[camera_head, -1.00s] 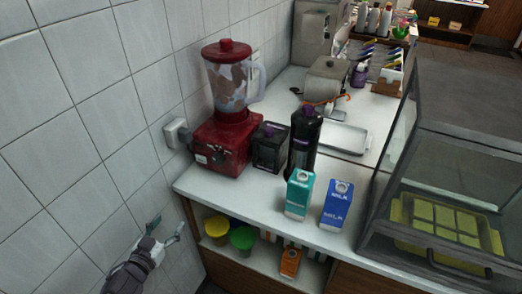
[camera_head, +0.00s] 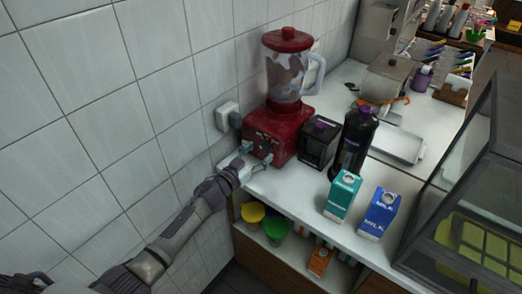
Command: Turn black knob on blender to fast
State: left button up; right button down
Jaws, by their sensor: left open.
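The red blender (camera_head: 277,132) stands on the white counter against the tiled wall, with its clear jar (camera_head: 287,77) and red lid on top. My left gripper (camera_head: 256,158) is at the front face of the blender base, near its lower left side. Its fingers are spread apart, one on each side of the lower front panel. The black knob is not clear to see; it is small and partly hidden by the gripper. I cannot tell whether the fingers touch it. My right gripper is out of view.
A black container (camera_head: 319,144) and a dark bottle (camera_head: 353,144) stand right of the blender. A teal carton (camera_head: 342,195) and a blue milk carton (camera_head: 379,214) are near the counter's front edge. A wall socket (camera_head: 227,117) is left of the blender. A glass case (camera_head: 470,200) is at right.

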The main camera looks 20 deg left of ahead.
pick_arm(q)
jog(key=shift+x, duration=0.85)
jog(key=c, duration=1.1)
jog(key=shift+c, duration=0.2)
